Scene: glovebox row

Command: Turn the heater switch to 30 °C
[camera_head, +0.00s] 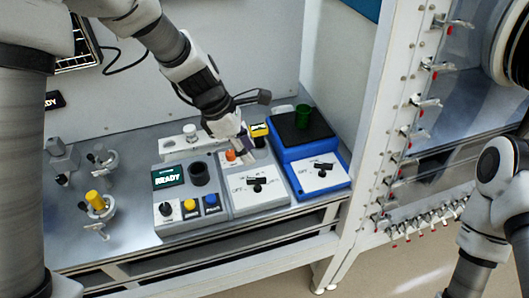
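Two switch panels stand on the bench, and I cannot tell for sure which is the heater's. One is a black rotary switch (257,184) on the sloped white front of the middle unit, with small "OFF" lettering. The other is a black rotary switch (322,168) on the white front of the blue unit (338,180). Their temperature marks are too small to read. My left gripper (245,142) points down behind the middle switch, beside an orange cap (231,155), apart from both switches. Its finger opening is unclear. My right arm is at the right edge; its gripper is out of view.
A green cup (303,115) stands on the blue unit's dark top. Left of the middle unit is a box with a READY screen (167,177) and buttons. A yellow-topped fitting (95,199) stands further left. A white frame post (375,120) rises on the right.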

